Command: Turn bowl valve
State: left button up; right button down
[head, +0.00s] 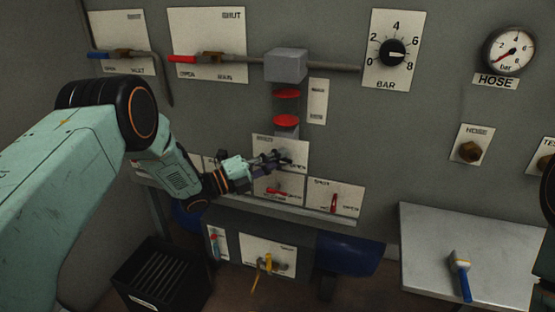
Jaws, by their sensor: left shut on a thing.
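A grey panel carries a filter unit with a grey block (285,65) on top and a bowl with two red rings (286,107) below it. Under the bowl is a white plate (294,145) marked OPEN. My left gripper (280,160) reaches in from the left and is shut on the bowl valve's handle at this plate. The jaws and fingers hide most of the handle, so its exact angle cannot be told. My right gripper is not in view; only a dark part of my right arm shows at the right edge.
A red-handled main valve (185,59) and a blue-handled valve (98,55) are at upper left. Red-handled valves (277,191) (334,203) sit just below the gripper. A bar dial (392,53) and gauge (508,52) are at right. A brush (460,277) lies on a pale table (425,235).

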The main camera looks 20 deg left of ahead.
pick_arm(q)
grip_shut()
